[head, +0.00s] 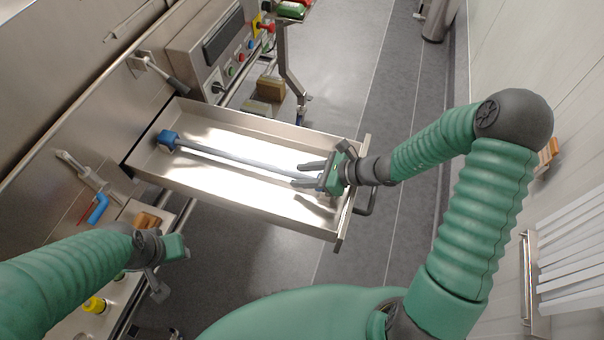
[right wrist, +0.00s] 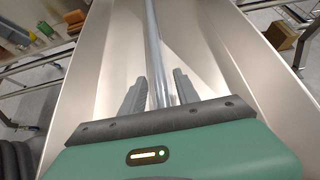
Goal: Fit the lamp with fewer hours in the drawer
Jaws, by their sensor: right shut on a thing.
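A long, thin tube lamp (head: 235,156) with a blue end cap (head: 168,140) lies lengthwise inside the open steel drawer (head: 290,224). My right gripper (head: 308,175) is at the drawer's front end, shut on the lamp near its right end. In the right wrist view the lamp (right wrist: 153,45) runs away from me between the two grey fingers (right wrist: 157,88), above the drawer's floor. No hour marking is readable on it. My left gripper (head: 160,270) hangs at the lower left, away from the drawer; its fingers are unclear.
A control box (head: 213,60) with coloured buttons stands behind the drawer. A blue-handled part (head: 98,208) and a yellow knob (head: 94,305) are at the left. A rack of white slats (head: 572,255) is at the far right. Grey floor (head: 360,110) is clear beyond the drawer.

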